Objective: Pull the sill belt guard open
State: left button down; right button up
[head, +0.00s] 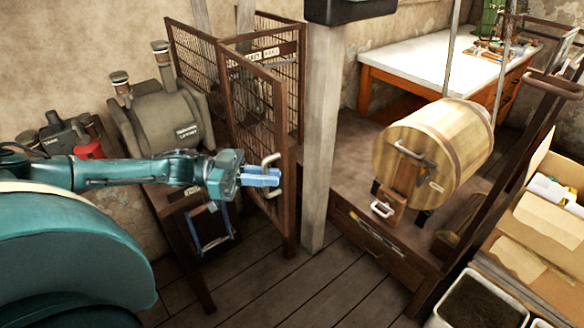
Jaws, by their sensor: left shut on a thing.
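The belt guard (251,120) is a brown-framed wire-mesh panel left of the grey post. It stands upright and angled toward me, with its near edge by the post. A pale curved pull handle (270,159) sits on that edge. My left gripper (272,177), with blue fingers on a teal arm, is shut on this handle. The fingers hide part of the handle. Other mesh panels (192,62) stand behind the guard, and a small label (263,53) is on a rail there. My right gripper is not in view.
A grey motor-like machine (165,118) sits left of the guard, near my arm. The grey post (321,140) stands close on the right. A wooden barrel (420,150) is on a bench beyond it. The floor (330,285) in front is clear.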

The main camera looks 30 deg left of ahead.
pick_arm(q)
jog(key=s+a+m+g+h, duration=0.1)
jog(key=s+a+m+g, duration=0.1)
jog(key=s+a, duration=0.3)
jog(key=shift+s+a+g, duration=0.2)
jog(key=shift+s+g, duration=0.3)
jog(key=shift+g, duration=0.1)
jog(key=c, duration=1.6)
grip_release()
jog(key=shift+c, duration=0.2)
